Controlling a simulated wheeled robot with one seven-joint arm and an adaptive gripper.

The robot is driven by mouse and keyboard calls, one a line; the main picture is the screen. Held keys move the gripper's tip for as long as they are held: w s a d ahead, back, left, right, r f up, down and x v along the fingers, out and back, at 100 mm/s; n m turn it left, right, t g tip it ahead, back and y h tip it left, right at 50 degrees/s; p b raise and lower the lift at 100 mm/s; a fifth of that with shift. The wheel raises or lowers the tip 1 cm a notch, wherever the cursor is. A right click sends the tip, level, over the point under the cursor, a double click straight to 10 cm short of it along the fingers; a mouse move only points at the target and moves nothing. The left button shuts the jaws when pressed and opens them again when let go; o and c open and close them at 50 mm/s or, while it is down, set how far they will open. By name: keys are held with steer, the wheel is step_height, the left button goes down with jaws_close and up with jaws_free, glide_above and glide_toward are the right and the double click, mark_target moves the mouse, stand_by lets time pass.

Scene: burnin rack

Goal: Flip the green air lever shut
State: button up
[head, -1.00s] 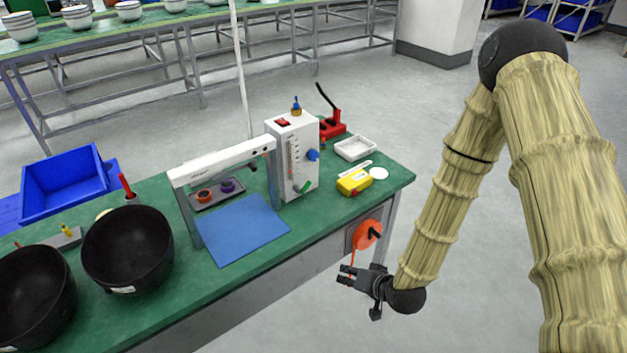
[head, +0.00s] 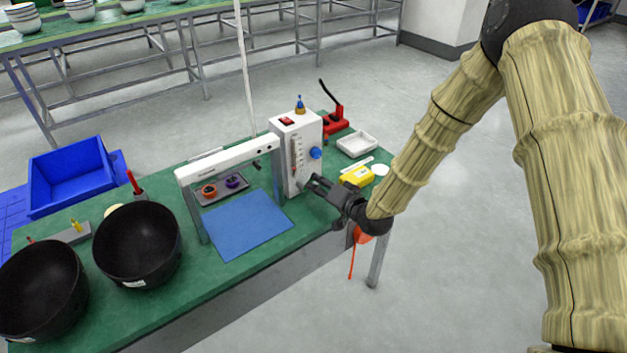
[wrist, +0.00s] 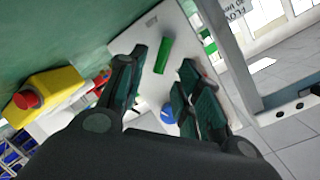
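The green air lever (wrist: 164,55) shows in the wrist view on the front face of the white unit (wrist: 185,25), between and beyond my fingers. In the head view my gripper hides the lever. My gripper (head: 312,183) is at the lower front of the white unit (head: 307,135). In the wrist view my gripper (wrist: 162,88) is open, with a finger on either side of the lever's line and nothing held. The fingers look short of the lever; I cannot tell the exact gap.
A blue knob (head: 316,153) is on the unit above my gripper. A white arch frame (head: 228,160) stands left over a blue mat (head: 240,228). A yellow box with a red button (wrist: 50,95) and a white tray (head: 356,143) are to the right in the head view.

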steer(key=shift+p+x, duration=0.3)
steer(key=shift+x, duration=1.45)
jaws_close()
